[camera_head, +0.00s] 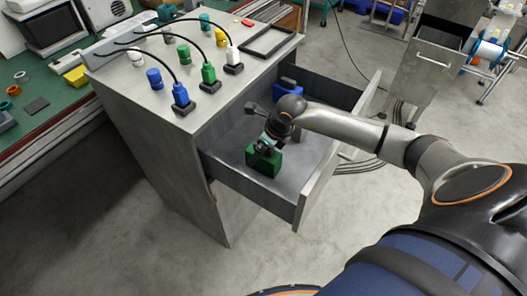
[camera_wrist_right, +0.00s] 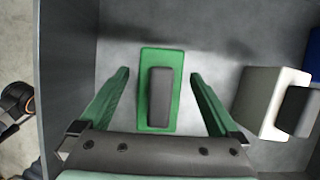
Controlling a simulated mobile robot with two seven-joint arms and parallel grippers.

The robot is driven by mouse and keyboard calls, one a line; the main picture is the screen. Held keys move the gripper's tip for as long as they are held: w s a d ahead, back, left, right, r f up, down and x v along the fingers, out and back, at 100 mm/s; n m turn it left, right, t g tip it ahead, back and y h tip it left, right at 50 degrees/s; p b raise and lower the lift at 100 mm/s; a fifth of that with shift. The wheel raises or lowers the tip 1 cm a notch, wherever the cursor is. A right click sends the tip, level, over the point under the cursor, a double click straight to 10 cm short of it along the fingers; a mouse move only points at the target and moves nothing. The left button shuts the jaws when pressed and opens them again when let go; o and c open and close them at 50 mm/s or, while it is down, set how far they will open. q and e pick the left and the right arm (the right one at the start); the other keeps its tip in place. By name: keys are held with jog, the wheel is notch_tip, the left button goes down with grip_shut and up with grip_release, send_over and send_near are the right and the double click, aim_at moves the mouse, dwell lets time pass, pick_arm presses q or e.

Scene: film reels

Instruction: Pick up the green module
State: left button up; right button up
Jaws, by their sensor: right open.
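The green module (camera_head: 262,162) is a block lying in the open drawer (camera_head: 236,178) of the grey cabinet. In the right wrist view the green module (camera_wrist_right: 145,88) shows from above, with a dark grey raised grip (camera_wrist_right: 160,92) on top. My right gripper (camera_head: 266,147) is over the module, pointing down. In the wrist view the right gripper (camera_wrist_right: 160,75) is open, with a green finger on each side of the module and visible gaps to both. My left gripper is not in view.
A white module (camera_wrist_right: 262,102) lies right of the green one in the wrist view. A blue module (camera_head: 283,89) is deeper in the drawer. The drawer walls stand close around my gripper. Coloured plugs with cables (camera_head: 208,73) stand on the cabinet top.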

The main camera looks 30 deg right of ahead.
jog(key=shift+w+f, duration=0.1)
jog(key=shift+f, duration=0.2)
jog(key=shift+c, duration=0.3)
jog(key=shift+r, duration=0.1)
grip_shut()
